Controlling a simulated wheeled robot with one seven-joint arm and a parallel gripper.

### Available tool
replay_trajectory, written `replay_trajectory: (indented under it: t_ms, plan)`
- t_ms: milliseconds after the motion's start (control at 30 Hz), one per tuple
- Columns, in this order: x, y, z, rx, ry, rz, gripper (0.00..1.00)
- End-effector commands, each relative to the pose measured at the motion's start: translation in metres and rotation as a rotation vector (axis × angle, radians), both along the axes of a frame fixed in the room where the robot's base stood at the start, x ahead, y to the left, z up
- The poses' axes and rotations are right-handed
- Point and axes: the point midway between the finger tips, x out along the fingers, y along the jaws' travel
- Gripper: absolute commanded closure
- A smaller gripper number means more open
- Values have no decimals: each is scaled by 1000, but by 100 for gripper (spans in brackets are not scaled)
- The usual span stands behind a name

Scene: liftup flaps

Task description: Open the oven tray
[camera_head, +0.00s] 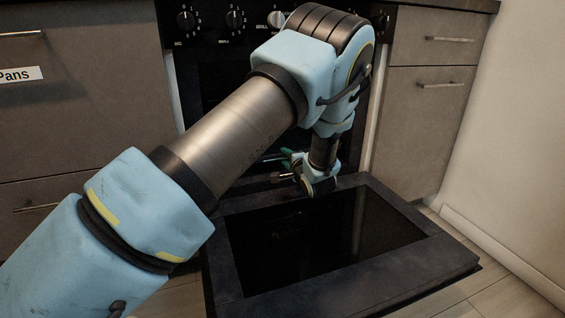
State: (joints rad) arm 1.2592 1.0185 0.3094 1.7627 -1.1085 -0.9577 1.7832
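The oven door (420,276) is folded down and lies flat, low over the floor, with its dark glass panel facing up. The oven cavity above it is dark and mostly hidden behind my arm. Thin metal edges (272,158) show at the opening, left of my wrist; I cannot tell whether they belong to the oven tray. My gripper (288,166) is at the opening, just above the door's inner edge. Its fingers are small and dark, partly hidden by the wrist. I cannot tell whether they are open or touching the metal edges.
The control panel with knobs (235,19) is above the oven. Drawers flank it: left ones (80,120) and right ones (425,110), with bar handles. A white wall (520,160) stands at the right. Wooden floor (490,300) shows around the door.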

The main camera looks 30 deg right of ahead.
Motion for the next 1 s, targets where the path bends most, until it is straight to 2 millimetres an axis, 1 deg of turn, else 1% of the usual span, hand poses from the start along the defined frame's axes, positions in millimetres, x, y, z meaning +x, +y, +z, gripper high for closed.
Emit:
replay_trajectory:
  t_ms: [33, 100, 200, 333, 567, 900, 933, 1000]
  plan:
    - [8, 0, -5, -2, -2, 2, 60]
    - [16, -2, -6, -1, -1, 1, 60]
    - [24, -3, -7, -1, 0, 0, 60]
    - [28, -3, -6, 0, 0, 0, 60]
    - [29, -3, -6, 0, 1, 0, 60]
    - [28, -3, -6, 0, 1, 0, 98]
    - [28, -3, -6, 0, 1, 0, 100]
    - [28, -3, -6, 0, 1, 0, 100]
